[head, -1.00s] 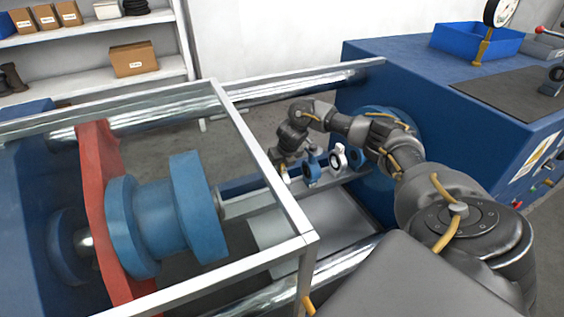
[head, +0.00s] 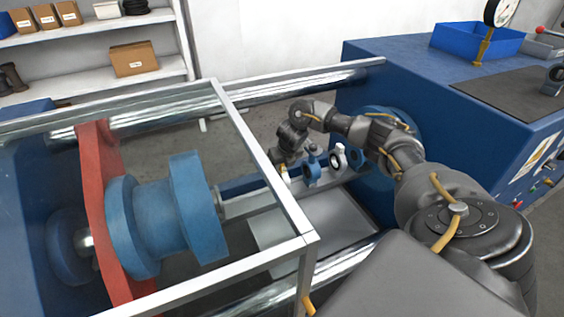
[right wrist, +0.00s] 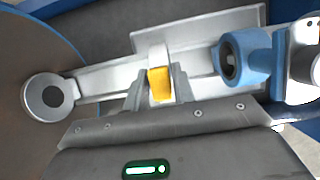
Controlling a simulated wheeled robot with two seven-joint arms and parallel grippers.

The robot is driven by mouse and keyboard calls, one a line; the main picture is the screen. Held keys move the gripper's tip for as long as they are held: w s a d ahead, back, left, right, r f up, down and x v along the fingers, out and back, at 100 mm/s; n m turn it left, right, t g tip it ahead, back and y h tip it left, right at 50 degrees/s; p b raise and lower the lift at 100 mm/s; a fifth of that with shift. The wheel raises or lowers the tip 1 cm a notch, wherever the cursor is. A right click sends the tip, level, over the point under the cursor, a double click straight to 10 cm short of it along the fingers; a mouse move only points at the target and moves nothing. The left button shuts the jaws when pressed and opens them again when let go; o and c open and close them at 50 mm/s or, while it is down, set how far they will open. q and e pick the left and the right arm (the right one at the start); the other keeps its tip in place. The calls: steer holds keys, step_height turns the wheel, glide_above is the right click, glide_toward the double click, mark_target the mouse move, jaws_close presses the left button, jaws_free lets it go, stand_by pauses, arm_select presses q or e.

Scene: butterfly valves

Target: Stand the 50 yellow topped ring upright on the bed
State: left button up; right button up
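The yellow topped ring (right wrist: 160,85) sits between the two fingers of my right gripper (right wrist: 159,90) in the right wrist view. Its yellow top faces the camera, and a pale part shows just beyond it. The fingers lie close against both sides of the yellow part. In the head view the right gripper (head: 284,170) is low over the bed (head: 254,201), left of the blue valves, and the ring is mostly hidden there. I cannot tell whether the ring's foot touches the bed. My left gripper is not in view.
A blue valve (right wrist: 245,58) stands close right of the gripper, with a white one (head: 338,158) and another blue one beyond. A grey round piece (right wrist: 50,96) is at the rail's left end. A silver frame (head: 262,178) and large blue flanges (head: 190,205) stand left.

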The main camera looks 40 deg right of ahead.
stand_by(0.4)
steer(key=o, duration=0.5)
steer(key=shift+o, duration=0.2)
steer(key=p+v, duration=0.1)
steer(key=v, duration=0.9)
steer(key=shift+s+r, duration=0.2)
steer(key=shift+r, duration=0.15)
